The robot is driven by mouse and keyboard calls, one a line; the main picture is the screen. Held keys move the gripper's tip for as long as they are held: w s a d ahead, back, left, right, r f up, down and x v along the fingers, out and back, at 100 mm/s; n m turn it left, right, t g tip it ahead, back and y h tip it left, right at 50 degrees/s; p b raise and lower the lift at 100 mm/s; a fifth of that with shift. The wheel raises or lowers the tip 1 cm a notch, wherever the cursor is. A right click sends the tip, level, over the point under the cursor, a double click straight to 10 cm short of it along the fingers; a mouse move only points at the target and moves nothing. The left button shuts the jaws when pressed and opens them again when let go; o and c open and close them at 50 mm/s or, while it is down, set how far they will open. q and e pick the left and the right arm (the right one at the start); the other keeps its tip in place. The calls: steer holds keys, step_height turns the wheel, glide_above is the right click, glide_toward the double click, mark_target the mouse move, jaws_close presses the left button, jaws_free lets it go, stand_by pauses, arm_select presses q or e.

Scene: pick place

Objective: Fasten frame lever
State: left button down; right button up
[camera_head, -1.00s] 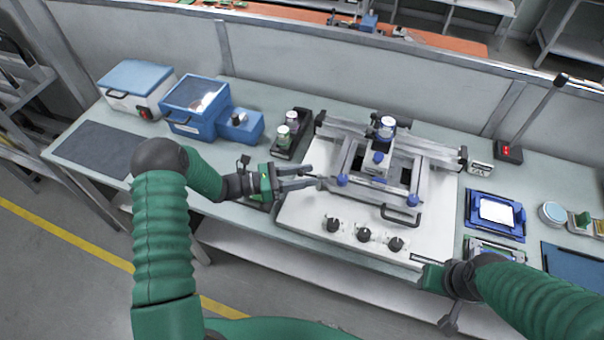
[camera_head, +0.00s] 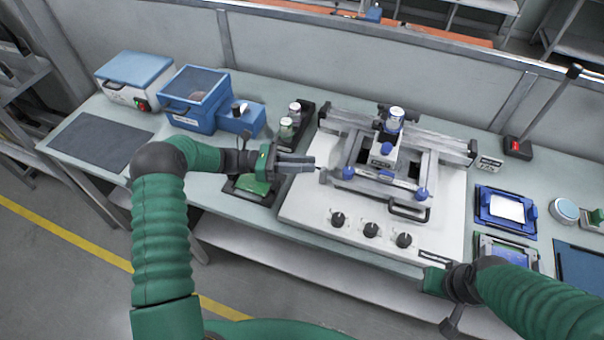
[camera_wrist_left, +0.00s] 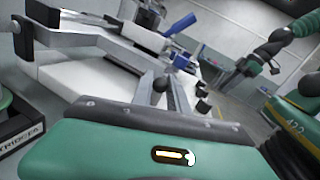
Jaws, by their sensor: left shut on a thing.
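The frame fixture (camera_head: 350,185) is a grey metal frame with blue knobs on a white base plate (camera_head: 300,222). My left gripper (camera_head: 316,166) is at the frame's left side, its fingers close together. In the left wrist view the fingers meet at a small dark round end (camera_wrist_left: 160,84), which looks like the frame lever. The fingers hide most of it, so its exact position is hard to tell. My right gripper (camera_head: 450,322) hangs low near the front edge, away from the frame; its fingers are too unclear to judge.
Several dark knobs (camera_head: 371,230) and a black handle (camera_head: 409,212) are on the plate's front. A green board (camera_head: 252,185) lies below my left gripper. Small jars (camera_head: 287,128) stand behind it. Blue trays (camera_head: 506,213) lie at the right. A dark mat (camera_head: 98,142) is at far left.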

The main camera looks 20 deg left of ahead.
arm_select(q)
steer(key=shift+w+d+f+m+g+b, duration=0.1)
steer(key=shift+w+f+m+g+b, duration=0.15)
steer(key=shift+m+g+b, duration=0.55)
steer(key=shift+r, duration=0.3)
arm_select(e)
step_height(320, 180, down, 2)
steer(key=shift+s+d+f, duration=0.1)
steer(key=shift+f, duration=0.15)
arm_select(q)
steer(key=c, duration=1.6)
jaws_free()
steer(key=shift+o, duration=1.4)
steer(key=shift+w+d, duration=0.1)
arm_select(e)
steer(key=shift+d, duration=0.15)
